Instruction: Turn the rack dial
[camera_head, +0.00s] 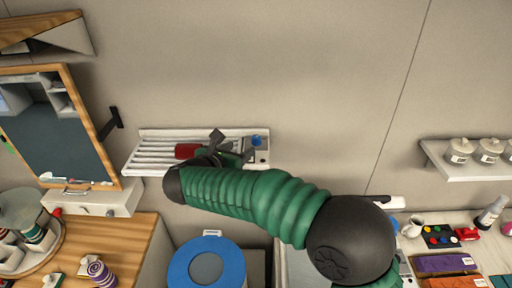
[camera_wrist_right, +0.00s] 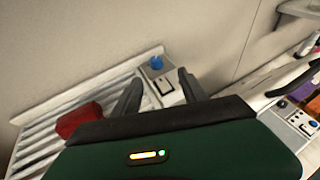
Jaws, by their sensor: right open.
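The white slatted rack (camera_head: 150,155) is on the wall in the middle of the head view. Its blue dial (camera_head: 257,141) sits on a small panel at the rack's right end. In the wrist view the dial (camera_wrist_right: 157,62) is just beyond my right gripper's fingers. My right gripper (camera_head: 232,143) is over the rack, left of the dial; in the wrist view it (camera_wrist_right: 160,85) is open, with the panel showing between its fingers. Nothing is held. A red object (camera_head: 187,151) lies on the slats and shows in the wrist view (camera_wrist_right: 78,120). My left gripper is not in view.
A blue-lidded bin (camera_head: 205,245) stands below the rack. A wooden counter (camera_head: 135,240) with cups is at left, under a framed board (camera_head: 60,125). A shelf with jars (camera_head: 460,170) and a counter with small items are at right. The wall above is clear.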

